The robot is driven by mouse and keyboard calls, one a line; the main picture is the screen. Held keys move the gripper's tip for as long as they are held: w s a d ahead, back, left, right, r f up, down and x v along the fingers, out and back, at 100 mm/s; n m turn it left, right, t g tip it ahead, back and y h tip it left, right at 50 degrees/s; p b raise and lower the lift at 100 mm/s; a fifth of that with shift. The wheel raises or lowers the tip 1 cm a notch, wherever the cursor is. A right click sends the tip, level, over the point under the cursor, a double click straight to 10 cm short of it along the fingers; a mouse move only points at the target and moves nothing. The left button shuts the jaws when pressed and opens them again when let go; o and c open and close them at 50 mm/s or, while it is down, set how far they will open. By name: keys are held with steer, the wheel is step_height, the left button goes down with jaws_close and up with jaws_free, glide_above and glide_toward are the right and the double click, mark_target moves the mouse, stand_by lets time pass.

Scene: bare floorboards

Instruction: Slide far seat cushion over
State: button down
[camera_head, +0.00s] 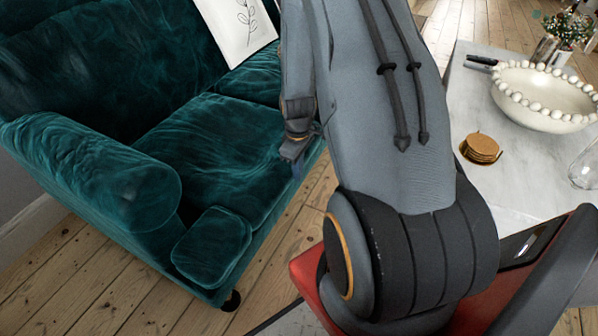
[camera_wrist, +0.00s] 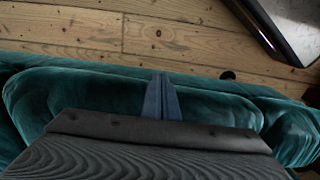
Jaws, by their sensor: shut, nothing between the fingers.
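The sofa (camera_head: 95,175) is teal velvet and stands at the left in the head view. Its far seat cushion (camera_head: 252,78) lies behind the near seat cushion (camera_head: 205,150), with a seam between them; my arm hides the far one's right part. My gripper (camera_head: 296,165) hangs at the sofa's front edge and points down. In the wrist view my gripper (camera_wrist: 161,97) has its blue-grey fingers together and empty, in front of a teal cushion (camera_wrist: 85,95). I cannot tell which cushion this is or whether the fingers touch it.
A marble-topped table (camera_head: 500,200) stands at the right with a beaded bowl (camera_head: 545,97), coasters (camera_head: 481,148) and a glass. A white pillow (camera_head: 238,25) with a leaf drawing leans on the sofa back. Bare floorboards (camera_head: 100,285) lie in front of the sofa.

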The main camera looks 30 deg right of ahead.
steer(key=s+d+r+p, duration=0.2)
steer(key=s+r+p, duration=0.2)
steer(key=r, duration=0.6)
steer(key=w+a+r, duration=0.1)
steer(key=a+r, duration=0.7)
steer(key=s+a+r+m+p, duration=0.1)
steer(key=s+a+r+m, duration=0.2)
steer(key=s+a+r, duration=1.55)
steer(key=w+d+r+m+p, duration=0.1)
steer(key=d+r+m+p, duration=0.2)
steer(key=p, duration=1.4)
steer(key=d+r, duration=0.4)
steer(key=r, duration=0.3)
steer(key=shift+w, duration=0.3)
